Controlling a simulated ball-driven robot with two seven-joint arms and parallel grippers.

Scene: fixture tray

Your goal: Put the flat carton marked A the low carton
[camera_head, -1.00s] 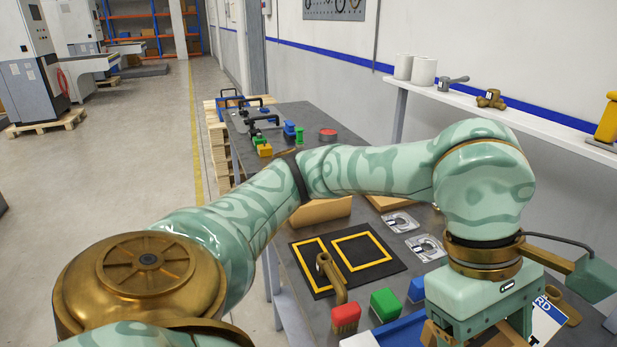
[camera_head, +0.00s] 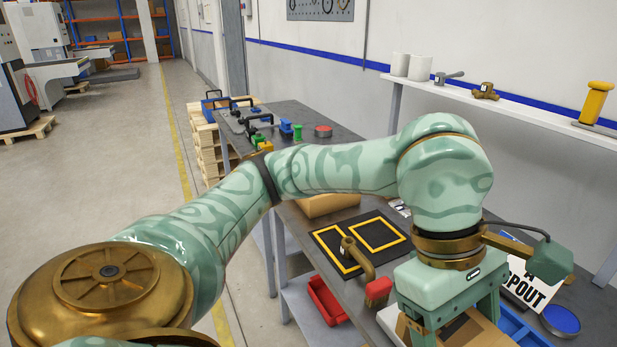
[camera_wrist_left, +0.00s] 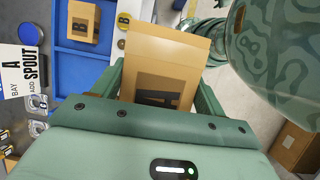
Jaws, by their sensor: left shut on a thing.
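My left gripper (camera_head: 452,322) is shut on a brown carton (camera_head: 474,330) at the lower right of the head view. In the left wrist view, that flat carton (camera_wrist_left: 178,52) shows a large dark A and sits between the fingers of my gripper (camera_wrist_left: 160,92). A smaller carton (camera_wrist_left: 82,22) with a dark B mark lies in a blue tray (camera_wrist_left: 68,72). Another brown carton (camera_head: 328,204) lies on the bench, partly behind my arm. I cannot tell which one is the low carton. My right gripper is out of view.
A black mat (camera_head: 388,250) with yellow outlines lies on the bench (camera_head: 300,113). A red bin (camera_head: 326,300) is on the level below. A white sign (camera_head: 530,285) and blue-topped disc (camera_head: 561,320) are at right.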

